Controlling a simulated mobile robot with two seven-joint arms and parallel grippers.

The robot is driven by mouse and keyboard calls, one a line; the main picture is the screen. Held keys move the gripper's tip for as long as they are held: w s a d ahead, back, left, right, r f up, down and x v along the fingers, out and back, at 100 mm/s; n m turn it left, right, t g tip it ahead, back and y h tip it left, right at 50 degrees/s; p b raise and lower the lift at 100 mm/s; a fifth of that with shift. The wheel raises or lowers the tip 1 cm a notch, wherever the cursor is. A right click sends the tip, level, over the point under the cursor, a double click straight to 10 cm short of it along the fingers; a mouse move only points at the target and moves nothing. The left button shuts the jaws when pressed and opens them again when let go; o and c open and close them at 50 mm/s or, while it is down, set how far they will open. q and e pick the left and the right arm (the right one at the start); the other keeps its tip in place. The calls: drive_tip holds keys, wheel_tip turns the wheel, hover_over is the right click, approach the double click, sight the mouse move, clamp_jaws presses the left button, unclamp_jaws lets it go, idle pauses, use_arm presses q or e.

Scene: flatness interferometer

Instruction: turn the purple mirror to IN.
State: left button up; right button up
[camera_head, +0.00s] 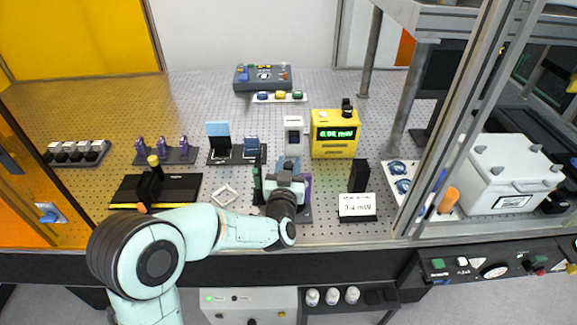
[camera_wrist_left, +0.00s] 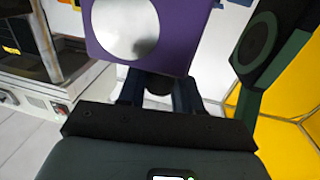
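The purple mirror is a purple plate with a round silver disc (camera_wrist_left: 125,28), at the top of the left wrist view. In the head view, only a purple strip of it (camera_head: 308,188) shows to the right of my left gripper (camera_head: 287,168). In the left wrist view, my left gripper's dark blue fingers (camera_wrist_left: 160,93) stand apart at the plate's lower edge, with a dark round part between them. The plate hides the fingertips, so I cannot tell whether they press on anything. My right gripper is not in view.
A green mount with a dark round face (camera_wrist_left: 258,42) stands close on the right in the left wrist view. A yellow power meter (camera_head: 335,148), a white sign (camera_head: 357,204) and a black post (camera_head: 359,175) stand to the right. A white square frame (camera_head: 225,187) lies left.

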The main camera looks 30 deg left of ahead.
use_arm(q)
drive_tip(key=shift+d+n+y, duration=0.1)
drive_tip(key=shift+n+y, duration=0.3)
drive_tip(key=shift+y, duration=0.1)
drive_tip(key=n+g+y, duration=0.1)
drive_tip(key=y, duration=0.1)
drive_tip(key=shift+w+n+g+y, duration=0.1)
drive_tip(key=shift+n+g+y, duration=0.2)
drive_tip(key=shift+n+g, duration=0.1)
drive_tip(key=shift+n+g+y+p, duration=0.3)
drive_tip(key=shift+n+g+y, duration=0.5)
drive_tip(key=shift+y, duration=0.1)
drive_tip(key=n+g+y+p, duration=0.1)
drive_tip(key=n+g+y, duration=0.2)
drive_tip(key=shift+g, duration=0.3)
drive_tip(key=shift+n+g+y+p, duration=0.65)
drive_tip(key=shift+n+g, duration=0.25)
drive_tip(key=shift+g, duration=0.5)
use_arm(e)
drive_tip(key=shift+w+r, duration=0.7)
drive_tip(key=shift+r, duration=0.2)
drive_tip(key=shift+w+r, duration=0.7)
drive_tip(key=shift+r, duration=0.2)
use_arm(q)
drive_tip(key=o, duration=0.9)
